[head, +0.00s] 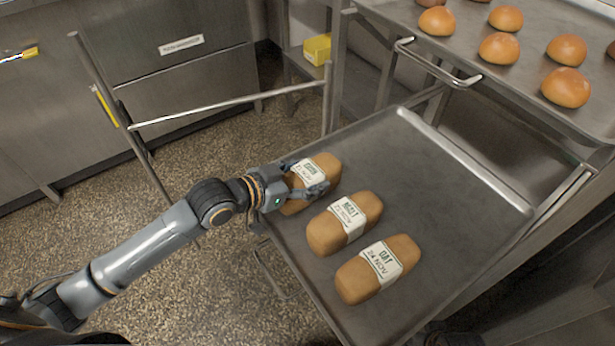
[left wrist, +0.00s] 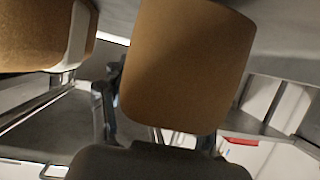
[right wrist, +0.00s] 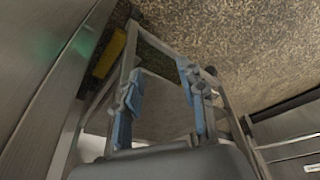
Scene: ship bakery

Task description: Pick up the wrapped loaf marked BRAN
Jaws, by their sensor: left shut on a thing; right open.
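Three wrapped loaves with white paper bands lie in a row on a grey metal tray (head: 430,165). The farthest loaf (head: 326,166) has a band whose top word is small and partly covered by my gripper, so I cannot read it surely. My left gripper (head: 302,180) is shut on this loaf, with fingers on either side of it. In the left wrist view the brown loaf (left wrist: 185,65) fills the space between the fingers. The middle loaf (head: 325,234) seems marked MALT, and the nearest loaf (head: 358,282) reads OAT. My right gripper (right wrist: 163,100) is open and empty.
Several round buns (head: 499,48) sit on a higher tray at the upper right, with a metal handle (head: 437,62) at its edge. A metal rail frame (head: 230,105) stands left of the loaf tray. The right part of the loaf tray is bare.

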